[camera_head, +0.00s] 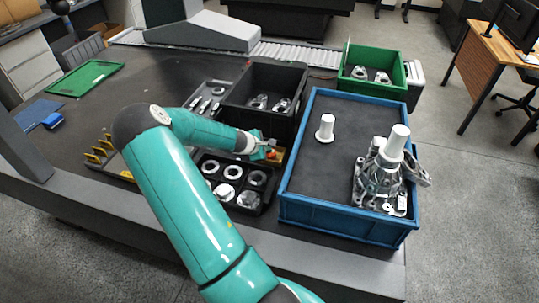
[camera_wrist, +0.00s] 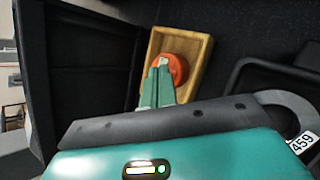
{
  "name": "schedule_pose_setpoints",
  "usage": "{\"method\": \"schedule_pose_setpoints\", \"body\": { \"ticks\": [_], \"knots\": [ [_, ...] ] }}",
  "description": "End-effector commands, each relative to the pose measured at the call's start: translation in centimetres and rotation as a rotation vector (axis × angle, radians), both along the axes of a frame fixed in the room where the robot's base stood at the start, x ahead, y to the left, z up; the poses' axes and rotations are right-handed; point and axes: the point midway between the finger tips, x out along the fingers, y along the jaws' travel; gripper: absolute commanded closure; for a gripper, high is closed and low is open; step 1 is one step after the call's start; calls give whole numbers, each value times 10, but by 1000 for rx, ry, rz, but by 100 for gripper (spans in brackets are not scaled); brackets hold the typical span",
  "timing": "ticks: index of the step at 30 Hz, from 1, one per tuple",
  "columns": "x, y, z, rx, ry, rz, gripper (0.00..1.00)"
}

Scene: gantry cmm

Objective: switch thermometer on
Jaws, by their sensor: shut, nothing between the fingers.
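A small round orange-red object (camera_wrist: 181,66) lies in a shallow wooden tray (camera_wrist: 199,47); it may be the thermometer, but no display or switch can be made out on it. In the head view the wooden tray (camera_head: 281,151) sits between the black bins and the blue crate. My gripper (camera_wrist: 162,63) has its green fingers together, with the tips over the orange object and partly covering it. Whether they touch it cannot be told. In the head view my gripper (camera_head: 268,152) reaches the tray from the left, and it hides part of the orange object.
A tall black bin (camera_head: 237,118) with metal parts stands behind the tray. A low black tray of rings (camera_head: 212,189) is in front. The blue crate (camera_head: 347,233), holding a metal housing (camera_head: 380,181) and a white cylinder (camera_head: 325,127), is close on the right.

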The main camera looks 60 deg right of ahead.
Motion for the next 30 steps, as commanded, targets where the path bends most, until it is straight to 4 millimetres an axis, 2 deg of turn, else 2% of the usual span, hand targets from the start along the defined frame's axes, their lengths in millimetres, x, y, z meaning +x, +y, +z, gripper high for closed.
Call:
{"method": "schedule_pose_setpoints", "body": {
  "ticks": [4,14,30],
  "knots": [
    [0,0,7,1,-1,1,100],
    [0,0,9,0,0,0,100],
    [0,0,56,-1,-3,-1,100]
  ]
}}
